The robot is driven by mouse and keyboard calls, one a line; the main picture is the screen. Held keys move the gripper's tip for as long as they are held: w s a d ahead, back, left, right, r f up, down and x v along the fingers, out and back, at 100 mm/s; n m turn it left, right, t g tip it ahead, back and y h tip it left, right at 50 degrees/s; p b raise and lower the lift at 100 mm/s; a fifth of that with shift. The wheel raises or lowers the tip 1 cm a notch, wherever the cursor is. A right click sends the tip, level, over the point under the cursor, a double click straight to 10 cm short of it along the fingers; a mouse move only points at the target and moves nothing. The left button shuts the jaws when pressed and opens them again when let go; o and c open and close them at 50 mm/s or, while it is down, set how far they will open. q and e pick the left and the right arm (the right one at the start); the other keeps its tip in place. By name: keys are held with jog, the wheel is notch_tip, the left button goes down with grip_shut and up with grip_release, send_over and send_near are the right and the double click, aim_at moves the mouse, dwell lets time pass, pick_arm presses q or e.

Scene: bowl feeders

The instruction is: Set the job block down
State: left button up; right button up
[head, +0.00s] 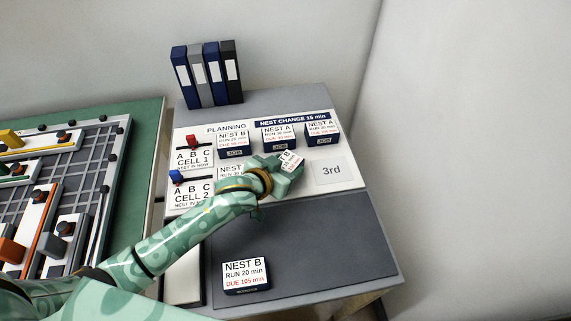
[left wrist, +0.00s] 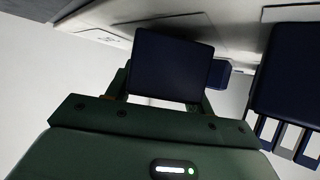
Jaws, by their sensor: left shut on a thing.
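My left gripper (head: 279,171) is shut on a job block (head: 291,161) over the planning board (head: 208,199). The block is tilted, with a white label whose text is mostly hidden or too small to read. In the left wrist view the held block (left wrist: 170,65) shows a dark blue face between the fingers. Whether it touches the board I cannot tell. A bare space marked "3rd" (head: 331,171) lies just right of the gripper. My right gripper is not in view.
Job blocks stand behind the gripper: a NEST B block (head: 233,143) and two NEST A blocks (head: 279,137) (head: 322,133). Another NEST B block (head: 245,274) lies on the grey mat (head: 330,240) in front. Binders (head: 206,74) stand at the back. A fixture board (head: 75,180) is at left.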

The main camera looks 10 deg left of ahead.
pick_arm(q)
jog(key=shift+f, duration=0.45)
jog(key=o, duration=1.1)
jog(key=shift+o, duration=0.2)
jog(key=shift+s, duration=0.1)
